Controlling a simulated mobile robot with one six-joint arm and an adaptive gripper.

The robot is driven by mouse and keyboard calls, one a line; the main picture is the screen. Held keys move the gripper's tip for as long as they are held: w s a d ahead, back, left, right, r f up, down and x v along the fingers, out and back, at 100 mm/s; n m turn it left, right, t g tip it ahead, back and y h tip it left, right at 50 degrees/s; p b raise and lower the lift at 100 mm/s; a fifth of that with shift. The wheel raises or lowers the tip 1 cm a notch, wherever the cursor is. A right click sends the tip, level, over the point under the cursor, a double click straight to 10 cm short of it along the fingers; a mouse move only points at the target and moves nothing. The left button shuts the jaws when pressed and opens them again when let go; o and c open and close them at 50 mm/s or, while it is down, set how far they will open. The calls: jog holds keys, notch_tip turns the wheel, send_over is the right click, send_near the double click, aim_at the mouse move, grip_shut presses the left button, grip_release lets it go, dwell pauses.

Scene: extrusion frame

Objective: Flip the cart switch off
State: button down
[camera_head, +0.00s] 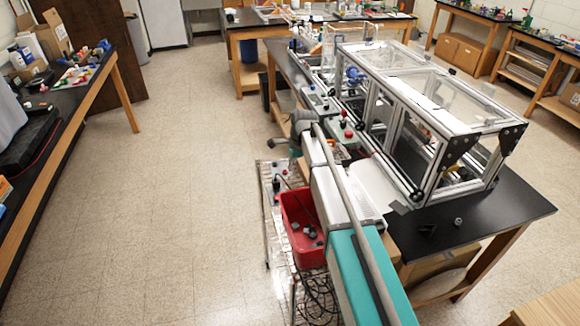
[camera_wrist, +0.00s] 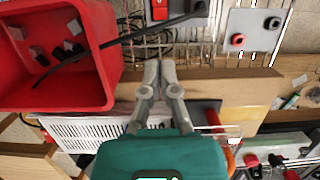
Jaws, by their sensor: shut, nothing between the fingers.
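The wire cart (camera_head: 268,225) stands beside the black table in the head view. A small grey box with a dark knob (camera_head: 276,184) sits on it. In the wrist view, one grey box with a red part (camera_wrist: 160,9) and a black part (camera_wrist: 198,6) lies at the top edge, partly cut off. A grey plate (camera_wrist: 254,30) with a red and a black knob lies to its right. I cannot tell which is the cart switch or its position. My gripper (camera_wrist: 160,66) is shut and empty, below the first box in the picture, with no visible contact.
A red bin (camera_wrist: 108,60) with dark and grey pieces stands on the cart, left of my gripper; a black cable crosses its rim. A tan board (camera_wrist: 230,88) lies beneath the fingers. The extrusion frame (camera_head: 425,100) stands on the table. The floor (camera_head: 170,200) left of the cart is clear.

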aim_at(277, 198)
jog(key=shift+r, duration=0.2)
dwell(0.3)
jog(key=shift+s+a+y, duration=0.3)
jog(key=shift+s+a, duration=0.05)
jog(key=shift+a, duration=0.25)
jog(key=b+x, duration=1.3)
jog(key=shift+a+f, duration=0.1)
jog(key=shift+f, duration=0.15)
jog(key=shift+s+f, duration=0.1)
jog(key=shift+f, duration=0.05)
dwell(0.4)
jog(key=shift+a, duration=0.1)
dwell(0.4)
